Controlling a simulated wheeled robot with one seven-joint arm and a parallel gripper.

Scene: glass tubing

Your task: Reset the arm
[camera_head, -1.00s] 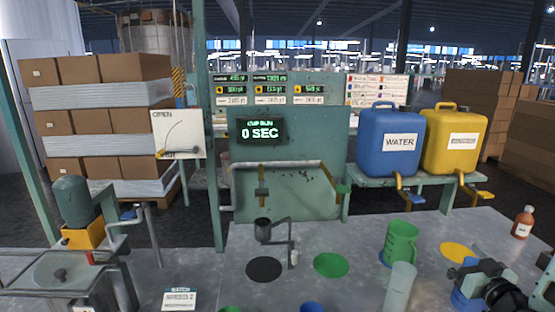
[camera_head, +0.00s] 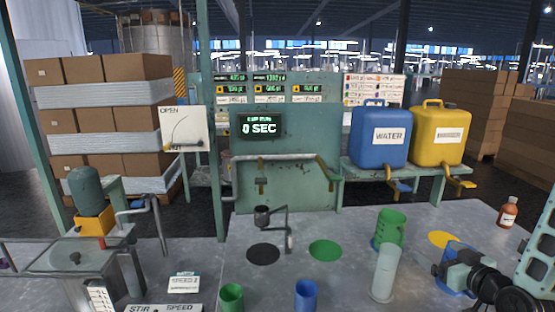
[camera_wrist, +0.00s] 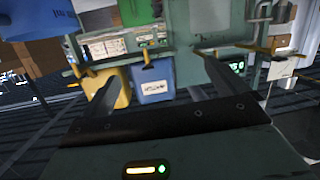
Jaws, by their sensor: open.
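My arm reaches in from the right edge in the head view.
The grey table (camera_head: 335,285) holds a green jug (camera_head: 390,228), a clear cylinder (camera_head: 384,272), green (camera_head: 231,298) and blue (camera_head: 306,295) cups, and a reddish bottle (camera_head: 507,212). A blue water container (camera_head: 379,150) and yellow container (camera_head: 440,150) stand on a shelf behind.

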